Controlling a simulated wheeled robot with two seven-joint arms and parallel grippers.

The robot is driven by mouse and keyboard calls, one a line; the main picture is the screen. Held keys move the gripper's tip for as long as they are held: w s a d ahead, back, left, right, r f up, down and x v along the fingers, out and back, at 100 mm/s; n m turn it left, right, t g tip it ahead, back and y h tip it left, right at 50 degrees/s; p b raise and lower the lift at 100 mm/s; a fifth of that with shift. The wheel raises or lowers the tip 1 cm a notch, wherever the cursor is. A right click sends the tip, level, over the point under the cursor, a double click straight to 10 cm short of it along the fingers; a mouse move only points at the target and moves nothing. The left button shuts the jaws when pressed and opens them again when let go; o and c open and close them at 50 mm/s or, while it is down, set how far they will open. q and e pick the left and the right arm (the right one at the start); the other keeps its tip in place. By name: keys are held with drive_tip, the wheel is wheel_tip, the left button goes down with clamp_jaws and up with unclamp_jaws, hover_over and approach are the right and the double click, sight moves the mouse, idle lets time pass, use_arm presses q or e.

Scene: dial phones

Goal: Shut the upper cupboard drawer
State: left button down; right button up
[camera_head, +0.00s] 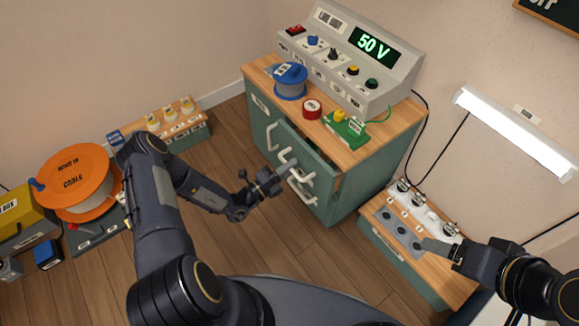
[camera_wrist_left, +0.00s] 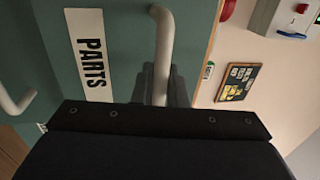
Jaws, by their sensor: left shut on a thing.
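The green cupboard (camera_head: 345,205) has a wooden top and stands in the middle of the head view. Its upper drawer (camera_head: 312,160) has its front standing out from the cupboard body, with a dark gap behind its top edge. My left gripper (camera_head: 284,176) is at the drawer front and shut on the upper drawer's white handle (camera_head: 287,162). In the left wrist view the white handle (camera_wrist_left: 164,40) runs down between the dark fingers, beside a PARTS label (camera_wrist_left: 89,55) on the green front. My right gripper (camera_head: 440,246) is at the right, away from the cupboard; its finger gap is unclear.
Another white handle (camera_head: 302,193) sits just below, and a door handle (camera_head: 271,137) is to the left. A power unit (camera_head: 350,60), a blue spool (camera_head: 290,82) and a red roll (camera_head: 312,108) stand on top. A low switch bench (camera_head: 405,235) is at the right. Floor before the cupboard is clear.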

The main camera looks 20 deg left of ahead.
sight(302, 160)
use_arm(q)
drive_tip(key=x, duration=0.2)
drive_tip(key=b+x, duration=0.1)
drive_tip(key=shift+w+d+f, duration=0.3)
drive_tip(key=shift+w, duration=0.1)
drive_tip(key=c, duration=1.8)
unclamp_jaws()
drive_tip(key=shift+c, duration=0.2)
drive_tip(key=o, duration=0.3)
drive_tip(key=shift+w+d, duration=0.1)
drive_tip(key=p+v, duration=0.1)
drive_tip(key=v, duration=0.7)
drive_tip(key=shift+p, duration=0.35)
drive_tip(key=shift+r, duration=0.15)
